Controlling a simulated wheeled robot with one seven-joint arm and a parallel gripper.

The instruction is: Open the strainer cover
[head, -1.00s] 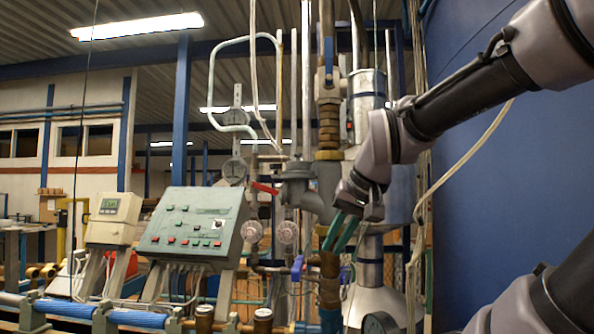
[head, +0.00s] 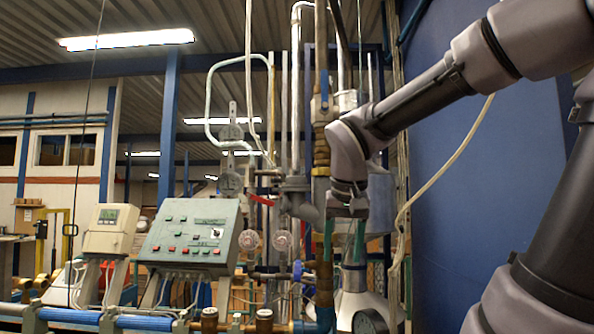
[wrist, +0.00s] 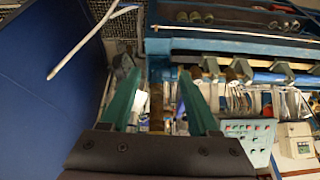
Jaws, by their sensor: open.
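A grey cast fitting (head: 298,194) with a round flanged top, which looks like the strainer, sits on the pipework left of my gripper in the head view. Its right side is close to or behind my wrist, so I cannot make out the cover clearly. My gripper (head: 343,255) points down in front of the vertical brass pipe, and its green fingers are apart. In the wrist view the fingers of my gripper (wrist: 160,78) are spread with nothing held between them. I cannot pick out the strainer in the wrist view.
A green control panel (head: 190,238) and a pale meter box (head: 110,229) stand at left. A red-handled valve (head: 262,199) and a blue-handled valve (head: 299,271) are near the fitting. A blue wall (head: 470,190) bounds the right.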

